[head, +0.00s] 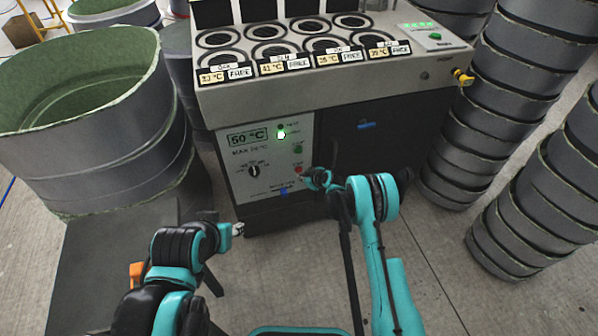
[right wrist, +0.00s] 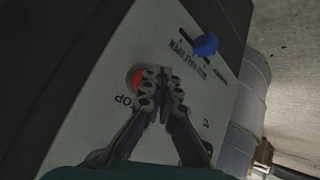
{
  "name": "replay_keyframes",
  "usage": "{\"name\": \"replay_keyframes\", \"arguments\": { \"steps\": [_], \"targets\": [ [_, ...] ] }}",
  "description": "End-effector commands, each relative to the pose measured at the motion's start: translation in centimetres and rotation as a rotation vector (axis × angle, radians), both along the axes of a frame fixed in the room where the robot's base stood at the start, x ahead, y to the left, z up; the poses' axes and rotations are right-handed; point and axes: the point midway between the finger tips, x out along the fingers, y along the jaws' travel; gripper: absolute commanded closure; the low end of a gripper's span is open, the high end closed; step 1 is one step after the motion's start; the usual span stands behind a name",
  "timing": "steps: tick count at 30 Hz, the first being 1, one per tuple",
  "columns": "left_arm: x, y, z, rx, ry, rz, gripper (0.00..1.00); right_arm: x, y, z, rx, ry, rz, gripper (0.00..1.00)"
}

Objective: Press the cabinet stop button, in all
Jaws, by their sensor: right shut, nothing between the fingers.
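The cabinet (head: 240,190) has a grey control panel with a 50 °C display (head: 248,137), a black knob (head: 254,171) and a lit green lamp. The red stop button (head: 298,169) is low on the panel's right side. In the right wrist view the red button (right wrist: 134,78) is partly covered by my fingertips, beside partly hidden lettering. My right gripper (head: 318,180) is shut and empty, in front of the panel just right of the button; its tips (right wrist: 160,82) overlap the button's edge. I cannot tell whether they touch it. My left gripper (head: 238,229) is low in front of the cabinet, its fingers unclear.
A blue slider knob (right wrist: 206,44) is near the button. Large grey moulds (head: 85,140) stand at left, stacked ring moulds (head: 480,120) at right.

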Motion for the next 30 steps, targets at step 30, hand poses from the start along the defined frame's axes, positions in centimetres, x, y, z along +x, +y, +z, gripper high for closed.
{"name": "replay_keyframes", "arguments": {
  "steps": [30],
  "targets": [
    [0.0,0.0,0.0,0.000,0.000,0.000,0.60,-4.8,-1.5,0.0,0.000,0.000,0.000,1.00]
  ]
}}
